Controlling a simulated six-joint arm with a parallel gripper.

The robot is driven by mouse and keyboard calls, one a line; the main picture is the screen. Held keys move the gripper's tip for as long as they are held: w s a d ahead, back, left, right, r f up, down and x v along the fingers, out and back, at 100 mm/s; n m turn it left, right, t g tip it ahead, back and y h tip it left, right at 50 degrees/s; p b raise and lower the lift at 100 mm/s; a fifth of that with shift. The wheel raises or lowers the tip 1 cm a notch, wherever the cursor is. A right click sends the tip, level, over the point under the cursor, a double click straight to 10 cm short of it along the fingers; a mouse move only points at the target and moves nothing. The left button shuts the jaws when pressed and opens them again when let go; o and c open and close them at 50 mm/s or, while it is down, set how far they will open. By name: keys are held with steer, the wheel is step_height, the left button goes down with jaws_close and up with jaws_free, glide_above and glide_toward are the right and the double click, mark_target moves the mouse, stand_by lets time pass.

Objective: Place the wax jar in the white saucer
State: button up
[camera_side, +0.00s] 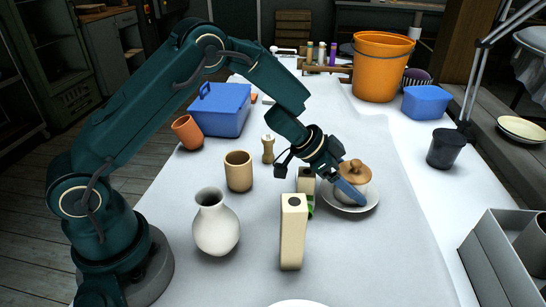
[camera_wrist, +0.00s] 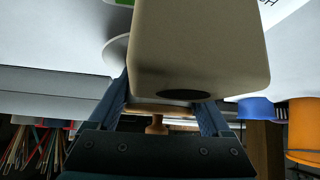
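The wax jar (camera_side: 354,171), a pale pot with a wooden knobbed lid, is over the white saucer (camera_side: 371,202) in the side view. My gripper (camera_side: 352,192) hides its base, so I cannot tell if it rests or hovers slightly. In the wrist view my gripper (camera_wrist: 160,108) has its fingers apart, one at each side of the jar's lid (camera_wrist: 157,124). A beige block hides the jar's body there, so I cannot tell whether the fingers press on it. Part of the saucer (camera_wrist: 115,50) shows beside the block.
One beige block (camera_side: 307,180) stands close to my gripper; another (camera_side: 292,233) stands nearer the front. A white vase (camera_side: 216,228), tan cup (camera_side: 238,171) and blue box (camera_side: 220,110) are left. An orange bucket (camera_side: 380,68) and black cup (camera_side: 446,149) are right. Table right of the saucer is clear.

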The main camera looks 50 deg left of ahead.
steer(key=shift+o, duration=0.2)
steer(key=shift+r, duration=0.4)
steer(key=v, duration=1.1)
steer(key=shift+s+a+r, duration=0.15)
steer(key=shift+a+r, duration=0.05)
steer(key=shift+r, duration=0.3)
steer(key=s+a+r+n+t+y, duration=0.3)
steer(key=a+r+n+t+y, duration=0.25)
steer(key=a+r+y, duration=0.4)
steer(key=s+d+f+g+h, duration=0.1)
steer(key=s+d+g, duration=0.1)
steer(key=s, duration=0.4)
steer(key=s+d+f+n+g+h, duration=0.1)
steer(key=s+d+f+g, duration=0.1)
steer(key=s, duration=0.4)
steer(key=s+d+f+n+g+h, duration=0.1)
steer(key=s+d+f+g+h, duration=0.1)
steer(key=s, duration=0.4)
steer(key=shift+d+g, duration=0.55)
steer(key=shift+d, duration=0.75)
